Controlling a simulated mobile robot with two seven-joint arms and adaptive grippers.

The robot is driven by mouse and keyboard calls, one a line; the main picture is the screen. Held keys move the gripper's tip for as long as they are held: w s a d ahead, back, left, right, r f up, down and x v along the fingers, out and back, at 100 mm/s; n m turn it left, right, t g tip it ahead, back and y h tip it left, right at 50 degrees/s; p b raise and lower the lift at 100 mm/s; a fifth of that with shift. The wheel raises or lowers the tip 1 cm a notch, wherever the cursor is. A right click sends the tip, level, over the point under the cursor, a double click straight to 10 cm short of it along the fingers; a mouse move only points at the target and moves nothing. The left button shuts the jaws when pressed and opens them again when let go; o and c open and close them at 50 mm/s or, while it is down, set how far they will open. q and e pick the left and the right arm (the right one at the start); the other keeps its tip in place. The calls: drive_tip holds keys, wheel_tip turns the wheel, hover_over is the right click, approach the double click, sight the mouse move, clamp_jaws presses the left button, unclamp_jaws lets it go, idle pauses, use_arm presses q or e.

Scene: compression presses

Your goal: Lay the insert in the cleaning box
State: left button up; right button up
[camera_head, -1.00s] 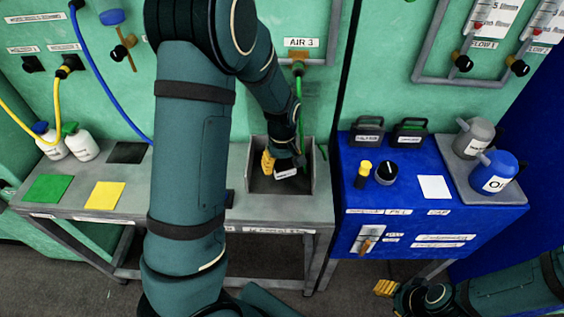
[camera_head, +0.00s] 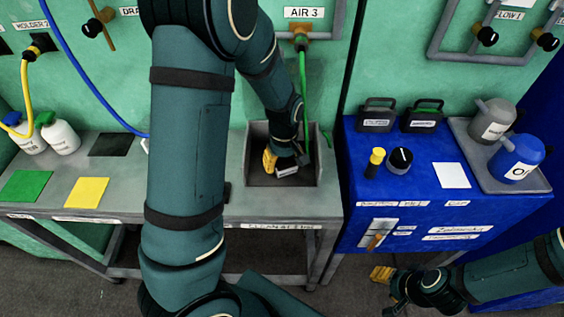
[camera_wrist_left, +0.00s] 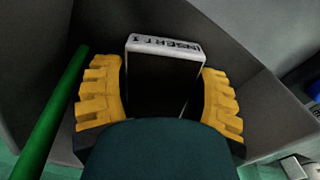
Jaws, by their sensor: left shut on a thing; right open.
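The insert (camera_wrist_left: 165,47) is a block with a pale top edge lettered "INSERT" and a dark face. My left gripper (camera_head: 276,163) is shut on it, with yellow fingers on both sides in the left wrist view (camera_wrist_left: 160,95). The insert also shows in the head view (camera_head: 287,170), inside the grey open-topped cleaning box (camera_head: 318,165). I cannot tell whether the insert touches the box floor. The box walls surround the gripper. My right gripper (camera_head: 386,280) is open and empty, low at the right, in front of the blue cabinet.
A green hose (camera_head: 303,90) hangs into the box and runs beside the gripper in the left wrist view (camera_wrist_left: 50,115). Green (camera_head: 25,186) and yellow (camera_head: 87,192) squares lie on the grey bench. The blue cabinet (camera_head: 400,215) stands right of the box, with canisters on top.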

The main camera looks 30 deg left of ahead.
sight(284, 160)
use_arm(q)
drive_tip(key=shift+w+a+f, duration=0.15)
drive_tip(key=shift+w+a, duration=0.05)
drive_tip(key=shift+w, duration=0.1)
drive_tip(key=shift+s+d, duration=0.15)
drive_tip(key=o, duration=1.3)
drive_tip(key=shift+f, duration=0.1)
use_arm(e)
drive_tip(key=shift+w+a+f, duration=0.15)
drive_tip(key=shift+w+f, duration=0.05)
drive_tip(key=shift+w, duration=0.05)
use_arm(q)
wheel_tip(284, 160, up, 12)
drive_tip(key=p, duration=0.3)
drive_tip(key=shift+r+p, duration=0.2)
drive_tip(key=shift+p, duration=0.15)
use_arm(e)
drive_tip(key=r, duration=0.4)
drive_tip(key=shift+s+a, duration=0.1)
drive_tip(key=shift+s, duration=0.25)
drive_tip(key=shift+f, duration=0.1)
